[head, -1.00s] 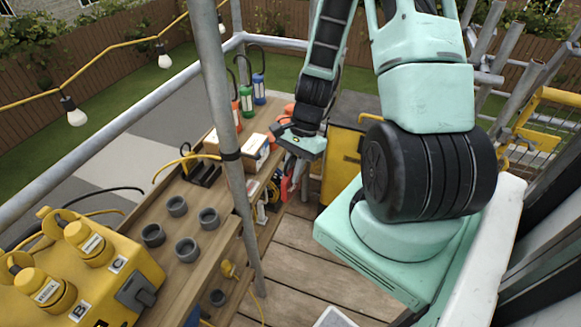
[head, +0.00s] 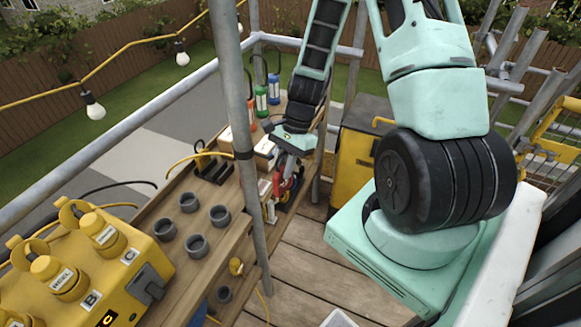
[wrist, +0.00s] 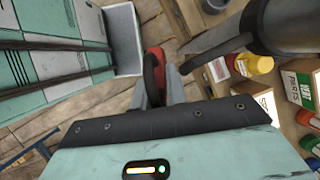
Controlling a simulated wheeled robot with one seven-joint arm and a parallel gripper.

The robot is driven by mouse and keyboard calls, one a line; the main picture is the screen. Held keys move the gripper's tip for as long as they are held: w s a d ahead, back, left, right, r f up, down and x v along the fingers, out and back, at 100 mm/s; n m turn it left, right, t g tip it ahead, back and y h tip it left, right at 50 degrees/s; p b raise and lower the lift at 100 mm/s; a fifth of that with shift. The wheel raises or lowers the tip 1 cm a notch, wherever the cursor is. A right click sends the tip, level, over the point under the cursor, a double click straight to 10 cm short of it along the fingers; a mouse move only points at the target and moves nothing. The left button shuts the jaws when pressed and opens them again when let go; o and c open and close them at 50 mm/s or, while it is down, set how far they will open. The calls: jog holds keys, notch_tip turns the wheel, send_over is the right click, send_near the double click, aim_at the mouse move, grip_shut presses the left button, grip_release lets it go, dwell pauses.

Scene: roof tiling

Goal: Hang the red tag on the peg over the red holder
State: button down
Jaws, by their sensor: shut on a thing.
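My gripper (head: 287,168) points down beside the far right edge of the wooden bench. It is shut on a red item with a black loop (wrist: 155,62), which looks like the red tag. In the wrist view the item is partly hidden between the fingers (wrist: 165,88). In the head view red shows just below the fingers, but I cannot separate the tag from things behind it. The peg and the red holder cannot be made out clearly; the area under my gripper is crowded and partly covered by the arm.
A grey scaffold pole (head: 240,130) stands left of my gripper. The bench (head: 180,255) carries several grey cups, boxes and colored hooked cylinders (head: 261,97). A yellow socket box (head: 100,265) is at lower left. A yellow cabinet (head: 352,160) stands at right.

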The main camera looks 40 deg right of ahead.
jog(key=shift+w+a+f, duration=0.25)
jog(key=shift+w, duration=0.4)
jog(key=shift+w+a+f, duration=0.2)
jog(key=shift+w+a, duration=0.05)
jog(key=shift+w, duration=0.4)
jog(key=shift+w+a+f, duration=0.25)
jog(key=shift+w, duration=0.4)
jog(key=c, duration=1.3)
grip_release()
jog(key=shift+c, duration=0.2)
jog(key=b+v, duration=0.3)
jog(key=v, duration=1.4)
jog(key=shift+b, duration=0.4)
jog(key=shift+d+r, duration=0.1)
